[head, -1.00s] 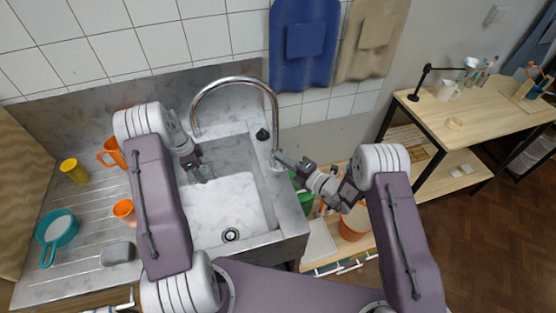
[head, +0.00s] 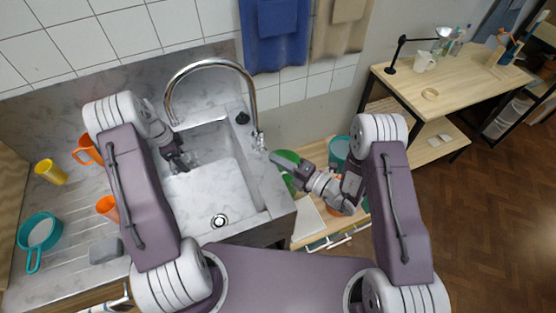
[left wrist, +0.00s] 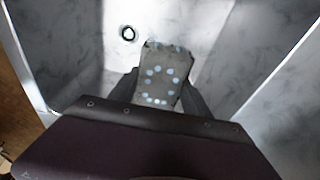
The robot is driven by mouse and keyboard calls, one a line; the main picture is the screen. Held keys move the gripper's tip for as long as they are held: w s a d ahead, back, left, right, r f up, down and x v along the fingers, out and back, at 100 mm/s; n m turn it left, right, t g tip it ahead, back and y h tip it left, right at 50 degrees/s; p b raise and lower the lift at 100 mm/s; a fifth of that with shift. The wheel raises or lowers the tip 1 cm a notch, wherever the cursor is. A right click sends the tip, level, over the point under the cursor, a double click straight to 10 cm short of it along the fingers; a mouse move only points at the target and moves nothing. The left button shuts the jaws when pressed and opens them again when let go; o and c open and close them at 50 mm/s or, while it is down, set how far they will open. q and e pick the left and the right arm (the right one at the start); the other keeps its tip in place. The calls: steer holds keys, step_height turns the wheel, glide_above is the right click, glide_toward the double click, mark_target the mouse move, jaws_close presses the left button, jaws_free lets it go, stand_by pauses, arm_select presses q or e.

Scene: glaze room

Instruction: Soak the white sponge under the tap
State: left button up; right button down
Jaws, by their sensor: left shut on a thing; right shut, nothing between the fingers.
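My left gripper (head: 182,164) is inside the sink basin (head: 203,198), just below and beside the spout end of the chrome tap (head: 212,62). In the left wrist view its fingers (left wrist: 159,92) are shut on a sponge (left wrist: 160,68), a block that looks grey in the shade, with pale blue dots over its face. In the head view the sponge is mostly hidden by the gripper. I cannot tell clearly whether water runs from the spout. My right gripper (head: 274,157) is shut and empty, close to the tap's base (head: 258,140) at the sink's right edge.
A grey block (head: 105,250), orange mugs (head: 87,150), a yellow cup (head: 50,172) and a teal pan (head: 40,232) sit on the drainboard at left. The drain (head: 219,221) is at the basin's near end. Green and teal (head: 339,150) containers stand beyond my right gripper.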

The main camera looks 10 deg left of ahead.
arm_select(q)
steer(key=shift+a, duration=0.15)
steer(key=s, duration=0.8)
steer(key=shift+d+b, duration=0.25)
steer(key=shift+b, duration=0.2)
stand_by(1.2)
steer(key=s+r+p, duration=0.1)
steer(key=s+r, duration=0.3)
steer(key=s, duration=0.1)
steer(key=shift+d, duration=0.15)
